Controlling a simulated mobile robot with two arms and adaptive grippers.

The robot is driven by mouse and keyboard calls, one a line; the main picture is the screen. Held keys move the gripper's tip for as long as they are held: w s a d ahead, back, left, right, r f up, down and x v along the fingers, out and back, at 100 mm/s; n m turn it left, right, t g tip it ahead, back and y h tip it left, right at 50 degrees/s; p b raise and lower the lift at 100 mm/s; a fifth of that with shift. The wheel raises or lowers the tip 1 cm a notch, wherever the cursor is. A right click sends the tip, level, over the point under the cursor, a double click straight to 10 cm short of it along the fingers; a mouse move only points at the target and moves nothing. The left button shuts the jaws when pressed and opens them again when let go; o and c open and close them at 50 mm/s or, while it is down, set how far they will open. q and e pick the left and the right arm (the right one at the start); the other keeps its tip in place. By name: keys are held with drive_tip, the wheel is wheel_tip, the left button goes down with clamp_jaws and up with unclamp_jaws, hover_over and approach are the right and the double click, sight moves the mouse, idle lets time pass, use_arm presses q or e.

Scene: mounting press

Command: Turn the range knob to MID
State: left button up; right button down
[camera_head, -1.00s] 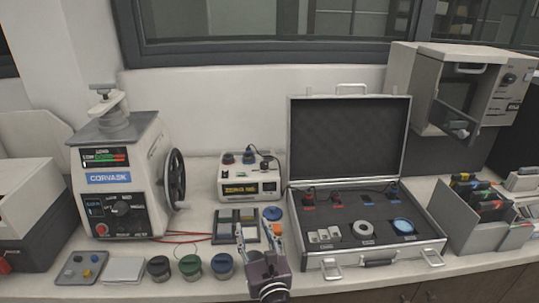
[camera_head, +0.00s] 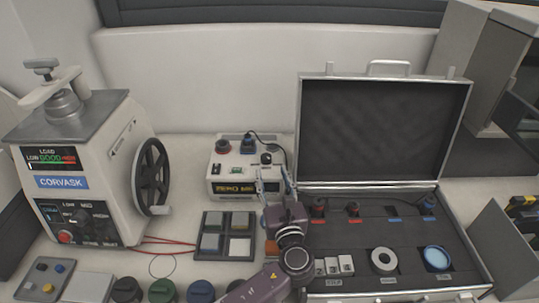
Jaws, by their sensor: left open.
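The press (camera_head: 90,160), labelled CORVASK, stands at the left with a handwheel (camera_head: 152,178) on its right side. Its front panel carries a dark knob (camera_head: 75,215) with small markings around it, too small to read surely; this looks like the range knob. A white meter box (camera_head: 225,172) at the middle back has red and blue plugs on top, a small black knob (camera_head: 266,158) and a ZERO display. My left gripper (camera_head: 274,182) is open and empty, its fingers overlapping the right front of the meter box; contact cannot be told. My right gripper is not in view.
An open case (camera_head: 468,270) with dark foam, plugs, small blocks and rings lies right of my left gripper. A tray (camera_head: 205,232) of square pads sits before the meter box. Dark, green and blue lidded jars (camera_head: 162,290) line the front edge. Red leads cross the bench.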

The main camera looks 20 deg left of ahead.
sight(267, 161)
use_arm(q)
drive_tip(key=p+x, duration=0.1)
drive_tip(key=x, duration=0.5)
drive_tip(key=shift+w+a, duration=0.1)
drive_tip(key=shift+a, duration=0.05)
drive_tip(key=shift+w+a, duration=0.25)
drive_tip(key=shift+w, duration=0.15)
drive_tip(key=shift+c, duration=0.3)
clamp_jaws()
